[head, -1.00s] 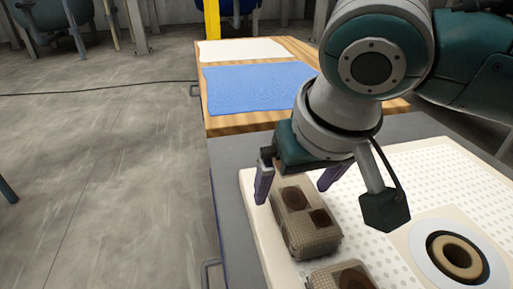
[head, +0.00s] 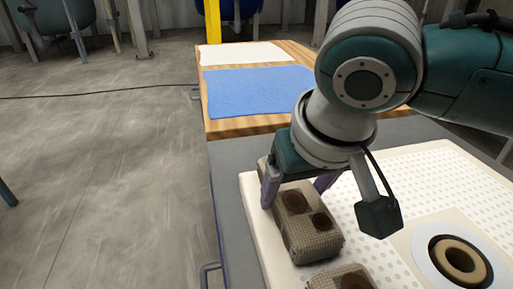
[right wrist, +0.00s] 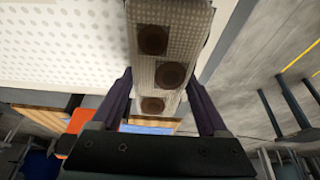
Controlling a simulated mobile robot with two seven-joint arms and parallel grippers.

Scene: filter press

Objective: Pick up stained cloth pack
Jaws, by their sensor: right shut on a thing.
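The stained cloth pack (head: 308,241) is a beige woven block with dark brown round stains. It lies along the left edge of the white perforated plate, with no clear gap visible beneath it. My right gripper (head: 297,187) points down over its far part and is shut on it, one finger at each side. The right wrist view shows the pack (right wrist: 163,62) running between the two fingers (right wrist: 162,103), with several stains facing the camera. My left gripper is not in view.
A second stained pack (head: 343,278) lies nearer, at the bottom edge. A ringed port (head: 460,254) is at the right of the white plate (head: 420,165). Beyond, a wooden table (head: 250,127) holds a blue cloth (head: 258,90) and a white cloth (head: 245,54). Open floor lies left.

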